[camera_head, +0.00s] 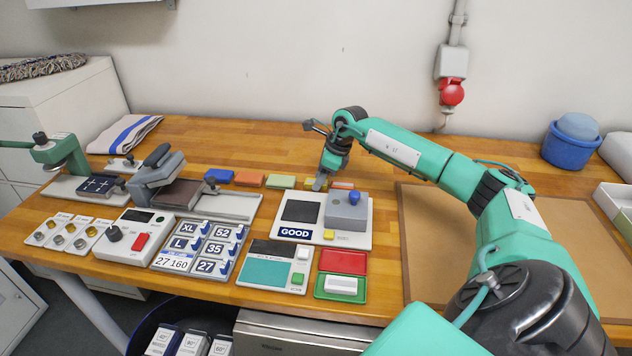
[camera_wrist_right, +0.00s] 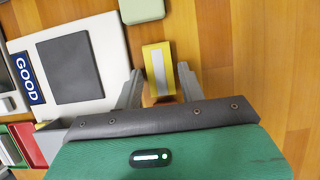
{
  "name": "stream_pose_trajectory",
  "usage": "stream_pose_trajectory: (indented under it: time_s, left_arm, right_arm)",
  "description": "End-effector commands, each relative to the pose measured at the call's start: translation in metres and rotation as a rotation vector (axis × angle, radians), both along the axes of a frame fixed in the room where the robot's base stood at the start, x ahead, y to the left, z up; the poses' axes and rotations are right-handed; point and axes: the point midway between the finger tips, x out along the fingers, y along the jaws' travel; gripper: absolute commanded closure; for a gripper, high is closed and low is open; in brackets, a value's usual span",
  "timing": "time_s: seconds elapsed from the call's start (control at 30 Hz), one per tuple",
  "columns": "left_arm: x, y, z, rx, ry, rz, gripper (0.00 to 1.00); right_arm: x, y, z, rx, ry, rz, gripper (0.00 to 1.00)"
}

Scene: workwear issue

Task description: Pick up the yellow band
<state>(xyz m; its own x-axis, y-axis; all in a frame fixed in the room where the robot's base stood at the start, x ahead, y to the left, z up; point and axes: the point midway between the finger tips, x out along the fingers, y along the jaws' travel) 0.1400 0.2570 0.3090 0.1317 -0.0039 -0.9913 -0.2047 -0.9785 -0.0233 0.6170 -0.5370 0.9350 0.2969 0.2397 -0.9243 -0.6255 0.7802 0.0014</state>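The yellow band (camera_wrist_right: 155,55), a small yellow block with a grey stripe across it, lies on the wooden table in the right wrist view. In the head view the yellow band (camera_head: 310,180) shows only in part behind my right gripper (camera_head: 320,184), which points down at it. In the wrist view the two fingers of my right gripper (camera_wrist_right: 159,70) are spread apart, one on each side of the yellow band. I cannot tell whether they touch it. My left gripper is not in view.
A green block (camera_head: 280,182) lies left of the yellow band, with orange (camera_head: 249,180) and blue (camera_head: 219,175) blocks further left. A red-orange block (camera_head: 343,185) lies close on its right. The GOOD panel (camera_head: 330,237) stands in front. A brown board (camera_head: 560,240) lies at right.

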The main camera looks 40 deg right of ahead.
Motion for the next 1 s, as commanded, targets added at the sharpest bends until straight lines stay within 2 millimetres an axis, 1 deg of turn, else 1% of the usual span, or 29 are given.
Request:
stream_pose_trajectory:
  time_s: [0.2,0.37,0.4,0.77,0.87,1.0]
  left_arm:
    - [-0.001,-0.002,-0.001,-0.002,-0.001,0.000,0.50]
    - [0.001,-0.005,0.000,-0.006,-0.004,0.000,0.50]
    - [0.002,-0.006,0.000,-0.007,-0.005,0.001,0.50]
    - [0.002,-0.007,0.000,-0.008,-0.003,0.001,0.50]
    - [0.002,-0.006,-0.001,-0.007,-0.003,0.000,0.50]
    - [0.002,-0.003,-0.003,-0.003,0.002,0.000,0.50]
  right_arm:
    - [0.001,0.000,-0.002,-0.001,-0.001,-0.001,0.60]
    - [0.001,0.000,-0.002,-0.001,-0.001,0.000,0.91]
    - [0.001,0.000,-0.002,-0.001,-0.001,0.000,0.93]
    - [0.001,0.000,0.000,-0.001,-0.002,-0.001,0.93]
    - [0.001,0.000,0.004,0.000,-0.003,-0.001,0.93]
    - [0.002,0.000,0.019,0.000,-0.004,-0.001,0.93]
